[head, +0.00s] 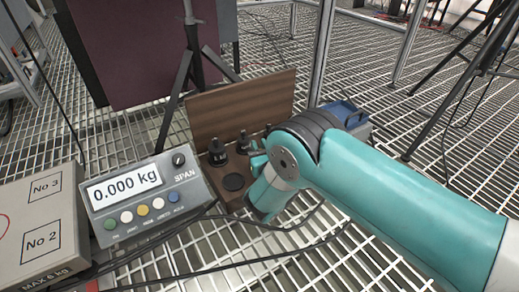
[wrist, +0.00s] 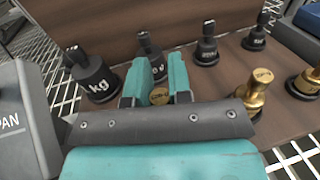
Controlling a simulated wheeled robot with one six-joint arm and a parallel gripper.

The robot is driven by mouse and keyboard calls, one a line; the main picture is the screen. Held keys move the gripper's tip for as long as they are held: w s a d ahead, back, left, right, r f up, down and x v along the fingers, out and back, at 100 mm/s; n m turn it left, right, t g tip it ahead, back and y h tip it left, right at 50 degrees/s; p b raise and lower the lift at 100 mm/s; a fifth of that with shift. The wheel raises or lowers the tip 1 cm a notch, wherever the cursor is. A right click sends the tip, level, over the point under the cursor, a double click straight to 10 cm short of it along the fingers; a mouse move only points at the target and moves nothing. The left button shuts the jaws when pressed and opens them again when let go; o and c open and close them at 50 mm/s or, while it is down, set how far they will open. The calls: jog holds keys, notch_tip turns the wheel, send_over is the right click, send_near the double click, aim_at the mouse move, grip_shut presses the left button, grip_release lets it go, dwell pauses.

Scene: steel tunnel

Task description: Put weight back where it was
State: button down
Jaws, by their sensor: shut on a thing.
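My gripper (wrist: 160,85) has its two teal fingers closed around a small brass weight (wrist: 159,96), whose top shows between them in the wrist view. The weight's base is hidden, so I cannot tell whether it rests in a slot or is held just above. In the head view my gripper (head: 257,163) is low at the right side of the wooden weight box (head: 207,188), and the held weight is hidden. Black knobbed weights (wrist: 95,78) stand along the back of the box. Two other brass weights (wrist: 255,90) stand right of my fingers. A dark round empty slot (head: 233,182) shows at the front left.
The box's raised brown lid (head: 240,103) stands behind the weights. A blue object (head: 345,112) lies behind my arm. Cables cross the grating floor.

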jog(key=shift+f, duration=0.15)
jog(key=c, duration=1)
grip_release()
jog(key=shift+c, duration=0.2)
